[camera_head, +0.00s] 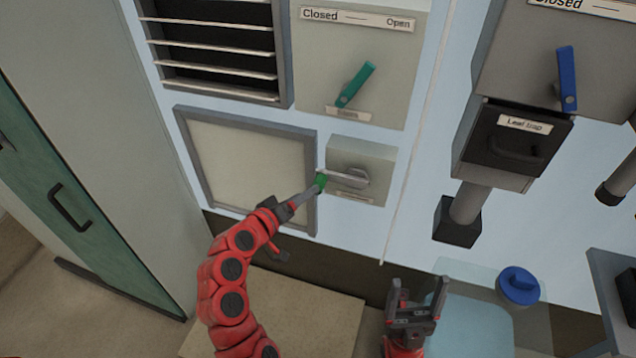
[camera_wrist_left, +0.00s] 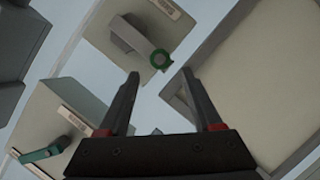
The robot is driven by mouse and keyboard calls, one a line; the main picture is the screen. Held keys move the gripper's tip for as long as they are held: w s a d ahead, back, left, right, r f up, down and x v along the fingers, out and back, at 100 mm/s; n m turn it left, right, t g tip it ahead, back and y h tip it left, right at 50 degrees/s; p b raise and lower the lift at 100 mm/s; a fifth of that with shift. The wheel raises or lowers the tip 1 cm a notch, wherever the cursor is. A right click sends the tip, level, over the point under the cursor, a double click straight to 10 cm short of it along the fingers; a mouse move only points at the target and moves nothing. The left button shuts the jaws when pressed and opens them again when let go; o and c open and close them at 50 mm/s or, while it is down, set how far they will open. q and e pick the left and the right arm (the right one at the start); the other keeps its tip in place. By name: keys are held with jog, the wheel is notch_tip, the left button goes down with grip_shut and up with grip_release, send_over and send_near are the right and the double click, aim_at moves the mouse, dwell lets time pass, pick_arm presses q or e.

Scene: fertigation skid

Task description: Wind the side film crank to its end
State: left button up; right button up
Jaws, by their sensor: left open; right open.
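The side film crank is a grey arm (camera_head: 345,178) on a pale wall box (camera_head: 375,155), pointing left, with a green knob (camera_head: 321,182) at its end. In the left wrist view the crank arm (camera_wrist_left: 130,38) ends in the round green knob (camera_wrist_left: 160,59). My left gripper (camera_head: 314,188) is right at the knob. In the left wrist view its open fingers (camera_wrist_left: 159,74) have the knob lined up between their tips; whether it lies between them or just beyond, I cannot tell. My right gripper (camera_head: 418,290) is open and empty, low in front of the wall.
Above the crank is a panel with a green lever (camera_head: 355,86) marked Closed and Open. A framed pale panel (camera_head: 250,165) is left of the crank. A blue lever (camera_head: 567,80) and a Leaf trap box (camera_head: 515,145) are at right. A blue-lidded tank (camera_head: 518,284) stands below.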

aim_at(340, 183)
pick_arm(q)
jog(key=p+x, duration=0.1)
jog(key=x, duration=0.6)
jog(key=shift+w+d, duration=0.1)
jog(key=shift+d, duration=0.05)
grip_shut()
dwell(1.2)
